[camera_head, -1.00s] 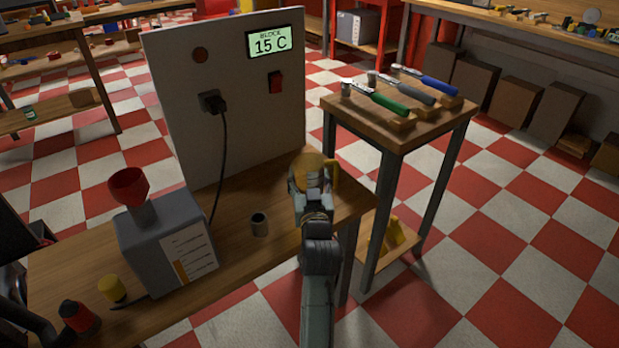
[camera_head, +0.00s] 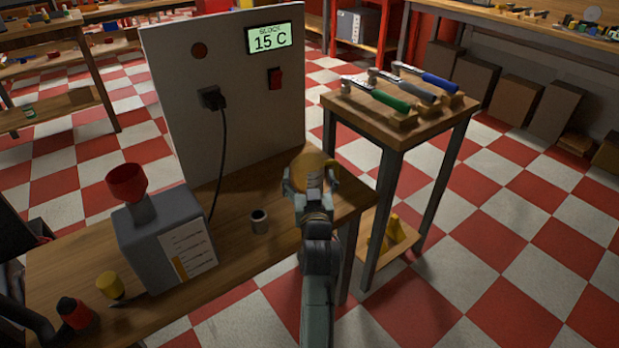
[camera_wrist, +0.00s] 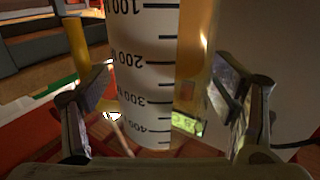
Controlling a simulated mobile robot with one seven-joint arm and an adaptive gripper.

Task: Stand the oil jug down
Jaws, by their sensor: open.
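The oil jug (camera_head: 316,159) is amber-yellow and is at the right end of the wooden bench. It looks upright, but my gripper hides its lower part, so its contact with the bench top does not show. In the wrist view the jug's white scale with black marks (camera_wrist: 146,80) fills the middle. My gripper (camera_head: 311,182) is open around the jug. In the wrist view its two fingers stand apart on either side of the jug, with visible gaps (camera_wrist: 160,88).
On the bench (camera_head: 240,197), a small metal cup (camera_head: 260,222) stands left of my gripper. Farther left is a grey box with a red funnel (camera_head: 127,183). A panel reading 15 C (camera_head: 230,95) rises behind. A tool stand (camera_head: 400,128) is close on the right.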

